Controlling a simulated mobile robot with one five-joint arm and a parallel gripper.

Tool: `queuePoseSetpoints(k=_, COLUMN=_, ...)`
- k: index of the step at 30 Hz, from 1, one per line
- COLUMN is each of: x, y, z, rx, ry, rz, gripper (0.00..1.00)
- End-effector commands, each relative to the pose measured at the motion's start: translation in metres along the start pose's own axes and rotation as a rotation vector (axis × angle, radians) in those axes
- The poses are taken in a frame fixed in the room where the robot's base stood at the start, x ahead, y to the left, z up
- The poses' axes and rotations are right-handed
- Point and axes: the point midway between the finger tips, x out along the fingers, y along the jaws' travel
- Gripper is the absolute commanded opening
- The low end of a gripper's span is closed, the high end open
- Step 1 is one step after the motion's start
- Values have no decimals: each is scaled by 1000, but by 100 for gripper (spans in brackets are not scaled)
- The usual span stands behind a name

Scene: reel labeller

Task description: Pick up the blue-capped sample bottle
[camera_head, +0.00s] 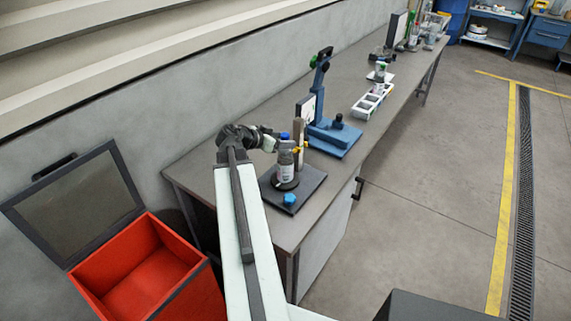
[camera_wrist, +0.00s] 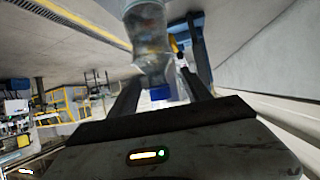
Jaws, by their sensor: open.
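The sample bottle (camera_head: 286,166) stands upright on a dark square plate (camera_head: 304,186) near the bench's front end.
A blue stand (camera_head: 333,138) with a tall post is just behind the bottle. A white divided tray (camera_head: 366,106) lies farther along the bench (camera_head: 235,118). A blue knob (camera_head: 289,199) sits at the plate's front. An open red bin (camera_head: 150,268) is at the lower left.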

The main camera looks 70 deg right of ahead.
Motion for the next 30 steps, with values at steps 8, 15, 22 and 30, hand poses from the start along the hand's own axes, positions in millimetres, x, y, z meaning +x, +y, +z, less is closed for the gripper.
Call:
queuePoseSetpoints(k=8, x=44, y=3, z=3, rx=1, ry=-1, rz=2, gripper=57)
queuePoseSetpoints(k=15, x=43, y=3, z=1, rx=0, ry=-1, rz=1, gripper=40)
queuePoseSetpoints(k=22, x=43, y=4, z=2, rx=1, ry=-3, rz=2, gripper=0)
queuePoseSetpoints(k=30, x=43, y=4, z=3, rx=2, ry=-7, rz=4, gripper=0)
